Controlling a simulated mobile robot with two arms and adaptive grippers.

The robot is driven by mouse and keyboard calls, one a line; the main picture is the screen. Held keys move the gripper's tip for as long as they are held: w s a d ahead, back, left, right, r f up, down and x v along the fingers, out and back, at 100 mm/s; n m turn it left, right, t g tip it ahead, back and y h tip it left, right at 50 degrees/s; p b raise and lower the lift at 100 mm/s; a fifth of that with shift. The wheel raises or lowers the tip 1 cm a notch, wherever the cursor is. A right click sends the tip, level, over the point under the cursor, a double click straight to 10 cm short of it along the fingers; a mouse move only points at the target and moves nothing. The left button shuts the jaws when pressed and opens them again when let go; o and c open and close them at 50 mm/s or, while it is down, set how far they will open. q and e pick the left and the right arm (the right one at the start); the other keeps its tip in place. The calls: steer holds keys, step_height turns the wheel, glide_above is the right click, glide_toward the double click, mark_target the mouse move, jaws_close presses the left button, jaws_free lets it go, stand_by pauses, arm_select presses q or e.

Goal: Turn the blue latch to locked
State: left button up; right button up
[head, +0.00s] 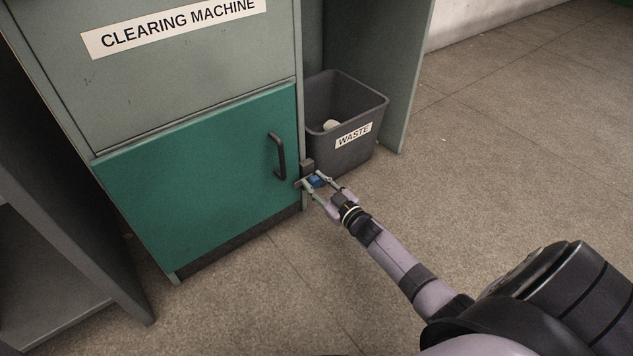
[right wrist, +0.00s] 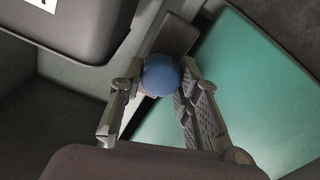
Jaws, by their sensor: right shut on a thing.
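The blue latch (head: 316,181) is at the right edge of the clearing machine's green door (head: 205,180), below and to the right of the door's dark handle (head: 276,156). My right gripper (head: 318,183) is shut on the latch. In the right wrist view the latch shows as a round blue knob (right wrist: 161,75) between the two fingertips. A dark block (right wrist: 172,35) sits just beyond it. The fingers hide part of the latch, so I cannot tell its turned position. The green door looks closed. My left gripper is not in view.
A grey waste bin (head: 352,100) with a pale item (head: 330,125) inside stands just behind the latch, close to my right gripper. A grey panel (head: 408,80) rises right of the bin. The floor (head: 510,150) to the right is clear.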

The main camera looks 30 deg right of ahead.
steer(key=o, duration=1.2)
steer(key=s, duration=0.8)
steer(key=s+d, duration=0.1)
steer(key=s, duration=0.3)
